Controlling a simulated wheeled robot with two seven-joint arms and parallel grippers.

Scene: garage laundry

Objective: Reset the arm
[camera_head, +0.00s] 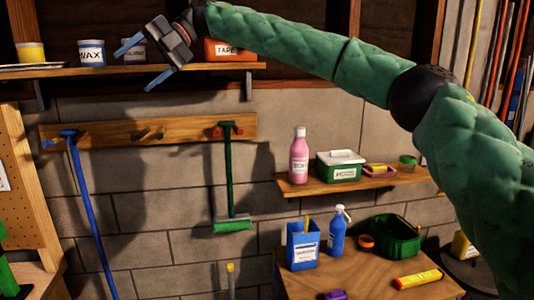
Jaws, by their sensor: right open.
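My right arm comes in from the right and reaches across the top of the camera_head view in a green padded sleeve. My right gripper (145,62) is open and empty, its two blue fingers apart, in front of the upper shelf (205,69). It overlaps the view of a WAX can (92,53) side and an orange TAPE box (222,49); I cannot tell whether it touches anything. My left gripper is not in view.
A peg rail (100,133) holds a blue-handled tool (88,210) and a green brush (231,180). A small shelf (350,184) bears a pink bottle (299,157) and a green box (340,167). Below, a table (350,285) bears a blue carton (302,248), spray bottle (338,235) and green basket (392,238).

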